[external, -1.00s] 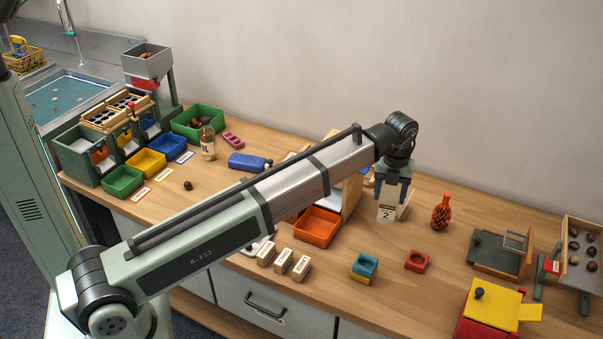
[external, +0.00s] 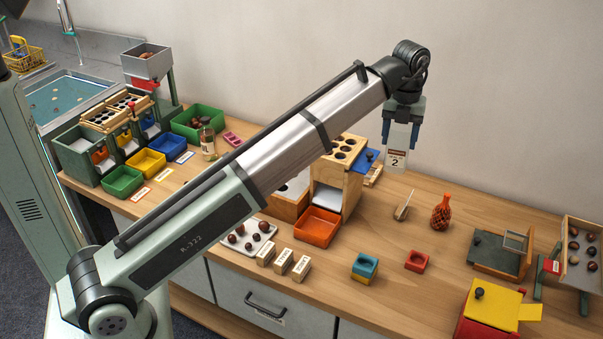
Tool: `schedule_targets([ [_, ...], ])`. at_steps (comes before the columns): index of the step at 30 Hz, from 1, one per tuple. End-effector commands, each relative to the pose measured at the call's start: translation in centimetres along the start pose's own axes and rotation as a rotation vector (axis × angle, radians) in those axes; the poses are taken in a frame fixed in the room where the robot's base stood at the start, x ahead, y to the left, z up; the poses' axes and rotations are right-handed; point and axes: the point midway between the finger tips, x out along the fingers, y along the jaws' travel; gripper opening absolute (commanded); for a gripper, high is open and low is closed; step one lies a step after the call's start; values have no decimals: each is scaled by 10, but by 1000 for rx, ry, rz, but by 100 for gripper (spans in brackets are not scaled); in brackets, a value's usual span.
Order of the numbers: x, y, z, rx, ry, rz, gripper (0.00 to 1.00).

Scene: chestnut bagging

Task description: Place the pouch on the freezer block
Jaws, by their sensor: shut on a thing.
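My gripper (external: 401,143) is shut on the pouch (external: 396,161), a white packet with a brown label band and a "2". The pouch hangs upright in the air above the right half of the table, clear of the surface. The flat blue block with a dark cap, seen earlier at left centre and likely the freezer block, is now hidden behind my arm. A blue flat piece (external: 367,159) shows beside the wooden box; I cannot tell whether it is a freezer block too.
A wooden box with holes (external: 338,180) stands left of the pouch, with an orange tray (external: 318,228) before it. A small wooden tool (external: 403,207) lies below the gripper, near an orange bottle (external: 441,213). Stamped wooden blocks (external: 283,261) stand at the front.

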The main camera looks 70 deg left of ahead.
Motion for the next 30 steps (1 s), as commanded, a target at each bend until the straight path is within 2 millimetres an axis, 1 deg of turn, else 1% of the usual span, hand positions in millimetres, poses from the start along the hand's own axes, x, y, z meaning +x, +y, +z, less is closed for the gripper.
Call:
schedule_targets([
  [1,-12,-2,2,0,-1,-1,16],
  [3,-28,-1,2,0,-2,-2,16],
  [7,-52,-1,2,0,-1,-1,16],
  [14,-49,36,34,-119,0,0,16],
  [17,-49,56,51,-186,0,0,16],
  [20,-49,81,71,-265,0,0,16],
  [24,-48,122,100,-387,0,0,16],
  [26,-48,141,111,-440,0,0,16],
  [30,-48,185,136,-564,0,1,16],
])
